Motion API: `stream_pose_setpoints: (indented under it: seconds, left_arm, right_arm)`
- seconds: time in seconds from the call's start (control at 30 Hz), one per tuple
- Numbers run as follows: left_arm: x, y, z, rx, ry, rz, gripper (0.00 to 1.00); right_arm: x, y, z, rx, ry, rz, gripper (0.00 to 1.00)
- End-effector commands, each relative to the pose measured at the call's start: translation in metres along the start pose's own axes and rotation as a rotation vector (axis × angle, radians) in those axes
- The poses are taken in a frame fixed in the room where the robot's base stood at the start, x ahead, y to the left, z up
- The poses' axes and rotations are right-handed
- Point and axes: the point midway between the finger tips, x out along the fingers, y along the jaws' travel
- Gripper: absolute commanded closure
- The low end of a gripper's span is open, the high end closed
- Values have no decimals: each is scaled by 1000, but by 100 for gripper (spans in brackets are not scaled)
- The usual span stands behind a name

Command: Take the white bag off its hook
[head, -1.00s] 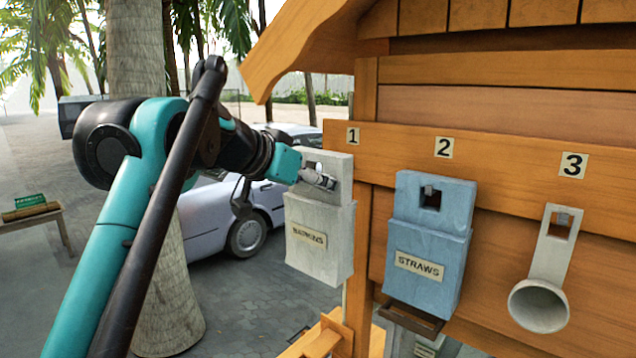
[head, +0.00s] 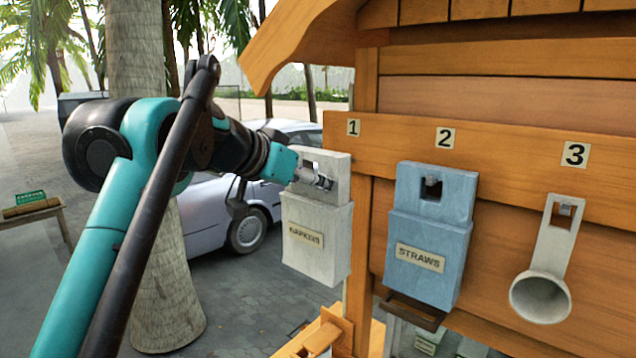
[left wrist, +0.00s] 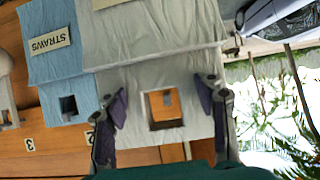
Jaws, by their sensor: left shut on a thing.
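The white bag (head: 316,245) has a "NAPKINS" label and is at the far left of the board, under number 1. My left gripper (head: 315,180) is shut on its upper flap, by the square hole. In the left wrist view the white bag (left wrist: 150,72) appears upside down, with my left gripper's fingers (left wrist: 165,105) at both sides of the flap. Whether the bag's weight still rests on the hook I cannot tell. My right gripper is not in view.
A blue "STRAWS" bag (head: 430,240) hangs under number 2, close to the right of the white bag. A white scoop (head: 540,295) hangs under number 3. The wooden board (head: 510,165) runs behind them. Open paving with a parked car (head: 215,215) lies to the left.

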Motion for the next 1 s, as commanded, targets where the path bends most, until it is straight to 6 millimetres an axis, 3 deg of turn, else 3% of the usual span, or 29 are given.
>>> stream_pose_setpoints:
  seconds: [1.0]
  left_arm:
    - [-48, 0, 26, -2, 1, -1, 72]
  right_arm:
    - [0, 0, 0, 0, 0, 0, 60]
